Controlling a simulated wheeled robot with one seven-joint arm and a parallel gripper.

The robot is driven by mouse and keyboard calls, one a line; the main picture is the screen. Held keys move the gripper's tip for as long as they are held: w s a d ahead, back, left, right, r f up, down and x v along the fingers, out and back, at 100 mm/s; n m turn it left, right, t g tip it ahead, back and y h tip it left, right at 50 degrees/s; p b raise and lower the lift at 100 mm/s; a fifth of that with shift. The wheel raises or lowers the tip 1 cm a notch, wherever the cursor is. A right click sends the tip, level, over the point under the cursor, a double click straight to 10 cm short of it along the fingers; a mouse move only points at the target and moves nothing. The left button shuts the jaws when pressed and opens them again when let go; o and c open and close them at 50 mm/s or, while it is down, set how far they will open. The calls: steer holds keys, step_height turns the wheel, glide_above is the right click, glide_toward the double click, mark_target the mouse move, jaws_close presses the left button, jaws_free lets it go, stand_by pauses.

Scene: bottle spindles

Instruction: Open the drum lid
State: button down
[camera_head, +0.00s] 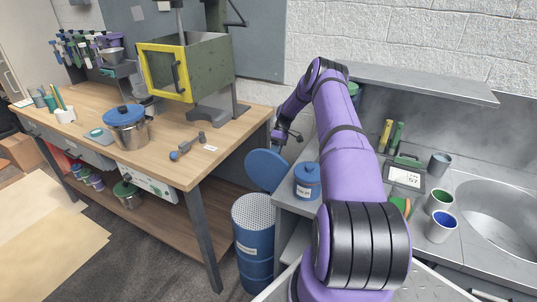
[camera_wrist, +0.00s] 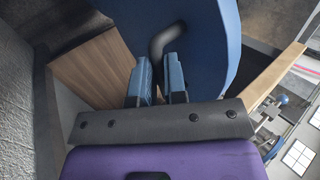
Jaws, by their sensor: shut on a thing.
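The blue drum (camera_head: 253,262) stands on the floor between the wooden bench and the grey counter. Its top shows a pale perforated surface (camera_head: 253,213), uncovered. The round blue lid (camera_head: 267,171) is swung up and stands steeply tilted above the drum's far side. My gripper (camera_head: 286,138) is at the lid's upper edge, small in the head view. In the wrist view my gripper (camera_wrist: 159,66) is shut on the black lid handle (camera_wrist: 168,38), with the blue lid (camera_wrist: 205,45) behind it. The handle's lower part is hidden between the fingers.
A wooden bench (camera_head: 225,125) with a lidded steel pot (camera_head: 127,130) is to the left. A grey counter is to the right, with a blue jar (camera_head: 307,183) near its edge, close to the lid. Mugs (camera_head: 440,228) and a sink (camera_head: 500,215) are farther right.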

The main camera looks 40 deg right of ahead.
steer(key=shift+d+f, duration=0.6)
steer(key=shift+d, duration=0.1)
steer(key=c, duration=1.2)
jaws_free()
steer(key=shift+w, duration=0.15)
steer(key=shift+o, duration=0.2)
steer(key=v, duration=1.1)
